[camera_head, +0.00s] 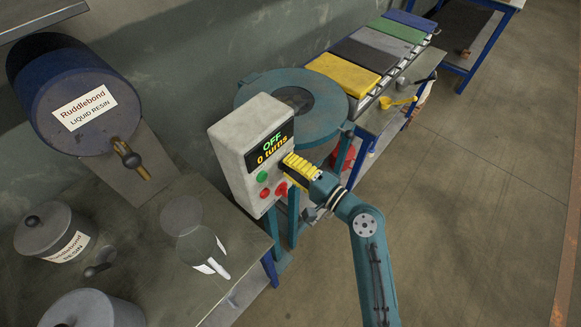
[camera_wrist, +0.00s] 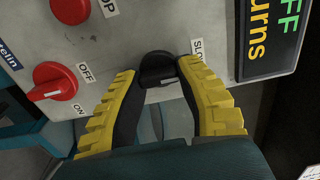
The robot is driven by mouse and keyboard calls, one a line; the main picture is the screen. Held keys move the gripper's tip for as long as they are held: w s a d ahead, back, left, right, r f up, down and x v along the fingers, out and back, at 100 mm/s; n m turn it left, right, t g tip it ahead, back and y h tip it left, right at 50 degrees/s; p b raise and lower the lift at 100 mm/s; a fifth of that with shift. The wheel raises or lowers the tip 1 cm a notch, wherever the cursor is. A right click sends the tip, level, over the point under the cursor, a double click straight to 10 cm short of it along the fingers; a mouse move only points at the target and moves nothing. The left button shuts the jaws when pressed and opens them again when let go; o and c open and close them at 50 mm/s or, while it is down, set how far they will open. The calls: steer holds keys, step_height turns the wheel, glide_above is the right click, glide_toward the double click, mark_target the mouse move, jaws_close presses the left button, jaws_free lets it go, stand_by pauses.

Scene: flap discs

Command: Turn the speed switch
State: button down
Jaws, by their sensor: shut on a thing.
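The speed switch (camera_wrist: 158,68) is a black knob on the grey control box (camera_head: 235,150), with a "SLOW" label beside it in the wrist view. My gripper (camera_wrist: 160,70) has its yellow fingers closed in on both sides of this knob. In the head view, my gripper (camera_head: 287,168) reaches the front of the box from the right and hides the knob. The display (camera_head: 268,147) reads "OFF" and "0 turns".
A red OFF/ON switch (camera_wrist: 56,82) and a red stop button (camera_wrist: 70,8) sit left of the knob. A green button (camera_head: 262,177) is on the box. A bench with a glass jar (camera_head: 202,250) and pots stands at left. The floor (camera_head: 450,190) at right is clear.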

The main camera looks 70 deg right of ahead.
steer(key=shift+f, duration=0.15)
steer(key=c, duration=0.6)
jaws_free()
steer(key=shift+c, duration=0.2)
steer(key=v, duration=1.2)
